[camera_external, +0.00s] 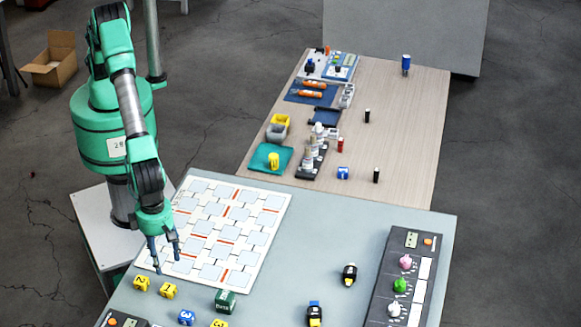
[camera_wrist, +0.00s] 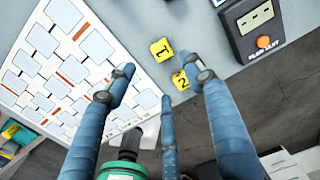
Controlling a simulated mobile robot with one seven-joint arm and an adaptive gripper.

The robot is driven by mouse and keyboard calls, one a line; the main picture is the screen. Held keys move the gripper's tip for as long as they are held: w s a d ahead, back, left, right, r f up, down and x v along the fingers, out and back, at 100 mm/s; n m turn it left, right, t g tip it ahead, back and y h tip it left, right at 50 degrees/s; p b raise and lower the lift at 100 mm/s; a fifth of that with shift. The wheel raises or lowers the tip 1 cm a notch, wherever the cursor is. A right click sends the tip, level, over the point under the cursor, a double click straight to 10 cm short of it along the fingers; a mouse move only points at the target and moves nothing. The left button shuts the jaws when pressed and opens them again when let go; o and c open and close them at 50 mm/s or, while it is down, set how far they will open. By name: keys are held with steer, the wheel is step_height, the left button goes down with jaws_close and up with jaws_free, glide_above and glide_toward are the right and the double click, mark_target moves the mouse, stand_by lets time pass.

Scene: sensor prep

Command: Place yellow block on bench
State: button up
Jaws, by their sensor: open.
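Two small yellow blocks (camera_external: 141,282) (camera_external: 168,290) with dark numerals rest on the front-left of the grey-blue bench (camera_external: 270,255). In the wrist view, the block marked 1 (camera_wrist: 161,49) lies beyond the fingertips, and the block marked 2 (camera_wrist: 180,80) is partly covered by a finger. A third yellow block (camera_external: 219,323) is cut off by the bottom edge. My gripper (camera_external: 166,262) is open and empty, fingers pointing down, just behind the two blocks. Its blue fingers (camera_wrist: 158,82) are spread in the wrist view.
A white board of tiles (camera_external: 225,235) lies behind the blocks. A dark green block (camera_external: 225,301) and a blue block (camera_external: 186,317) stand to their right. A dark device (camera_wrist: 250,25) is near. A panel with coloured knobs (camera_external: 400,275) lies at right.

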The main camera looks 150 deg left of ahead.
steer(key=s+a+r+n+t, duration=0.1)
steer(key=s+a+r+n, duration=0.15)
steer(key=s+r, duration=0.45)
steer(key=s+a+r+n, duration=0.1)
steer(key=s+r+n, duration=0.2)
steer(key=r, duration=0.8)
steer(key=s+a+r+n+t, duration=0.1)
steer(key=s+a+r+n, duration=0.1)
steer(key=s+r+n, duration=0.35)
steer(key=s+a+r+n+t, duration=0.1)
steer(key=s+a+r+n, duration=0.1)
steer(key=s+r, duration=0.65)
steer(key=s+a+n+t, duration=0.1)
steer(key=s+n, duration=0.5)
steer(key=s, duration=1.1)
steer(key=s+a+n+t, duration=0.1)
steer(key=s+n, duration=0.5)
steer(key=s, duration=1.1)
steer(key=shift+a+f+n+t, duration=0.3)
steer(key=shift+a+f, duration=0.05)
steer(key=shift+a, duration=0.4)
steer(key=shift+s, duration=0.1)
stand_by(0.6)
